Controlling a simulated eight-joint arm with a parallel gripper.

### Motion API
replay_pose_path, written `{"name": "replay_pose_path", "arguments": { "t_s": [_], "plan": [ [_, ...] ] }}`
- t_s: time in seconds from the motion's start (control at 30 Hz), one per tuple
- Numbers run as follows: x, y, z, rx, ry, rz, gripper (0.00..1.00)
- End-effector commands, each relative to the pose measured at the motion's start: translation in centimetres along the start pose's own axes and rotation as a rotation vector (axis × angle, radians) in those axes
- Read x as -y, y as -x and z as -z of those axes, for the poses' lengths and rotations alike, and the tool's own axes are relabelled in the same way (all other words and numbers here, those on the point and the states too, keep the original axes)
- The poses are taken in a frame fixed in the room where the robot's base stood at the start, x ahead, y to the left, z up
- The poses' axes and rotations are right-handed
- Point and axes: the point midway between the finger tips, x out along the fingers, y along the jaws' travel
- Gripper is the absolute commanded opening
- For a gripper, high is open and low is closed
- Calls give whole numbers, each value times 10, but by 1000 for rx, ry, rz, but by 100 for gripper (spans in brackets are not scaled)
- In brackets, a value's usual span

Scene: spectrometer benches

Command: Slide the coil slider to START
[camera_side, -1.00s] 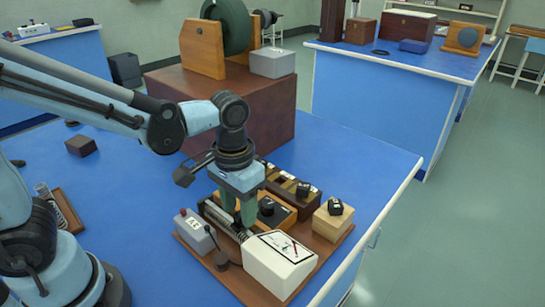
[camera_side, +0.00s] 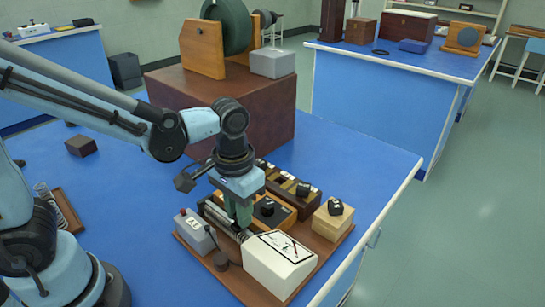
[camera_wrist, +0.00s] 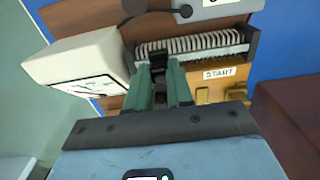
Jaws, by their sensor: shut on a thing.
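The wire coil (camera_wrist: 200,43) runs between dark end blocks in the wrist view, and a START label (camera_wrist: 219,73) is on the wood by its right end. The dark coil slider (camera_wrist: 155,52) is near the coil's left end, away from the label. My gripper (camera_wrist: 159,72) is shut on the slider, its green fingers on either side of it. In the side view my gripper (camera_side: 241,222) points down over the coil (camera_side: 222,221), at the end near the white meter. The fingers hide most of the slider there.
The white meter (camera_side: 280,264) stands close beside the gripper. A grey switch box (camera_side: 194,232) is on the other side of the coil. Wooden blocks with black knobs (camera_side: 335,207) stand to the right. A large brown box (camera_side: 225,105) is behind.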

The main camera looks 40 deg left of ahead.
Motion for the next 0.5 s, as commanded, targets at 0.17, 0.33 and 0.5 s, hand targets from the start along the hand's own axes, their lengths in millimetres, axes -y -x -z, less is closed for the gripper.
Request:
{"name": "replay_pose_path", "arguments": {
  "t_s": [0.17, 0.33, 0.5],
  "plan": [
    [4, 0, 0, 0, 1, 0, 0],
    [32, 0, 1, 1, 9, 2, 0],
    [66, 0, 1, 0, 10, 3, 0]
  ]
}}
